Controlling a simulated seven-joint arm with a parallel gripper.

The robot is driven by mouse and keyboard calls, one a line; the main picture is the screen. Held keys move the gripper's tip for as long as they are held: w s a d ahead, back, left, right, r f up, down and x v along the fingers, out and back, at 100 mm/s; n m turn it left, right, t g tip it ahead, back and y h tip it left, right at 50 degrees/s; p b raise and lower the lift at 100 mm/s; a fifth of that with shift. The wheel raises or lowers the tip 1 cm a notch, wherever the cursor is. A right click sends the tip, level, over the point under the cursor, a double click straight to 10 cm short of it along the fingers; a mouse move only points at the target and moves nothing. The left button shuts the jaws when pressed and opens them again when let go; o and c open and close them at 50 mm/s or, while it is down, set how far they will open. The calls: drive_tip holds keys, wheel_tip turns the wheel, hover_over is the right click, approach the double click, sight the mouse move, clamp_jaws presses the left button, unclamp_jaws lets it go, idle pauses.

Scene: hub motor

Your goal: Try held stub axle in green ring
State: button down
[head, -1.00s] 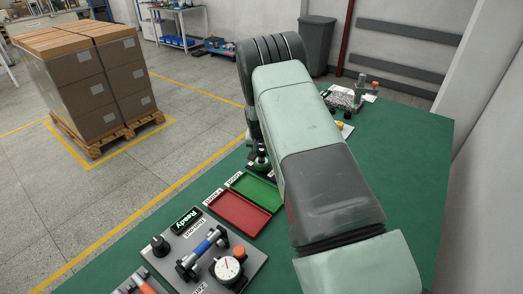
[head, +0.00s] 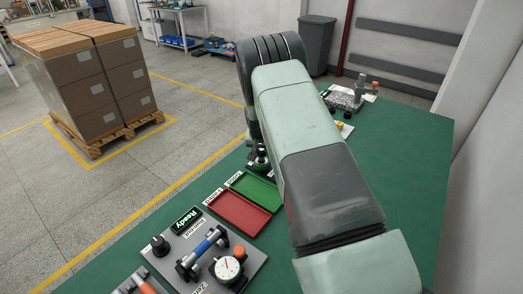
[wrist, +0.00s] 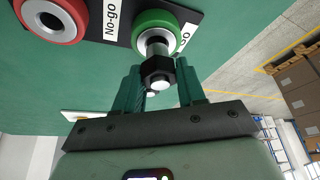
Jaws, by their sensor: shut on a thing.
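The green ring (wrist: 160,19) is at the top of the wrist view on a white-labelled plate, partly hidden by the axle. The stub axle (wrist: 156,47) has a bright metal shaft and a dark hex part. My gripper (wrist: 158,76) is shut on the stub axle, with a teal finger on each side of it. The shaft points at the green ring and its far end overlaps the ring's bore in the picture. I cannot tell how deep it sits. In the head view my arm hides most of this spot.
A red ring (wrist: 52,18) labelled No-go sits left of the green one. In the head view, a red tray (head: 238,215) and a green tray (head: 256,191) lie near my arm. A gauge fixture with a dial (head: 227,268) stands in front. Bare green bench lies right of my arm.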

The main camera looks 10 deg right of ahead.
drive_tip(key=shift+f, duration=0.5)
idle(0.5)
idle(0.6)
drive_tip(key=shift+c, duration=0.9)
unclamp_jaws()
drive_tip(key=shift+r, duration=3.5)
drive_tip(key=c, duration=0.5)
